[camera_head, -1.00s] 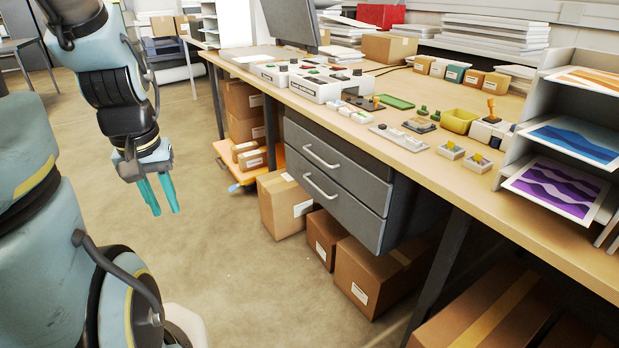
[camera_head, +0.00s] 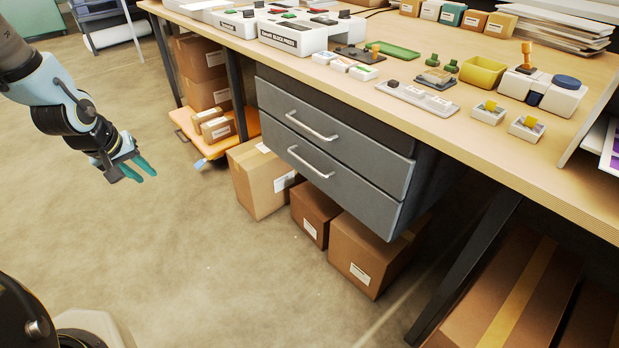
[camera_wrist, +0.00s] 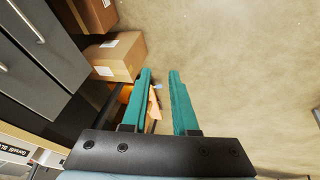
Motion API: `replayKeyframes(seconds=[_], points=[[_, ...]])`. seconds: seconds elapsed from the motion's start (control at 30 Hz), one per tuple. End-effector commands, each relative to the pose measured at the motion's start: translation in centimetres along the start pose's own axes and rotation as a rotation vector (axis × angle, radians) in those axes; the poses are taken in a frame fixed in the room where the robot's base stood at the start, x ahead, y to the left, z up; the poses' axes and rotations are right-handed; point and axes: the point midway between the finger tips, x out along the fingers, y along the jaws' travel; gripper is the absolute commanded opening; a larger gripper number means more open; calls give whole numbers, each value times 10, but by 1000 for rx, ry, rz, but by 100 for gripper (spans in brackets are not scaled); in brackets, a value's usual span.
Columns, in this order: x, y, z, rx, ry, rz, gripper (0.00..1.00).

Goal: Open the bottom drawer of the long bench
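The long bench (camera_head: 480,150) has a grey two-drawer unit under its top. The bottom drawer (camera_head: 345,180) is shut and has a silver bar handle (camera_head: 309,162). The top drawer (camera_head: 335,130) is also shut, with its own bar handle (camera_head: 311,126). My gripper (camera_head: 143,172) is to the left of the drawers, out over the floor, well apart from the handles. In the wrist view its two teal fingers (camera_wrist: 160,85) are apart with nothing between them. Both drawers' fronts show at the left of the wrist view (camera_wrist: 45,60).
Cardboard boxes (camera_head: 262,178) stand on the floor under the drawers, sticking out in front. An orange cart (camera_head: 190,125) with boxes is further back. A dark bench leg (camera_head: 465,265) is at the right. The floor (camera_head: 180,255) in front is clear.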

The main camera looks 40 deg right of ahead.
Motion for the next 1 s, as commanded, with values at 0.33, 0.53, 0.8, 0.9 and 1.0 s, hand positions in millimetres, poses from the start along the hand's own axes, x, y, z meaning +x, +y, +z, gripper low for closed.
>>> replayKeyframes(seconds=[0.33,0.53,0.8,0.9,1.0], points=[[164,192,49,-168,-19,651,27],[182,266,79,-324,-97,955,27],[182,300,90,-402,-144,1093,27],[187,311,89,-402,-145,1094,27],[195,326,87,-401,-144,1094,27]])
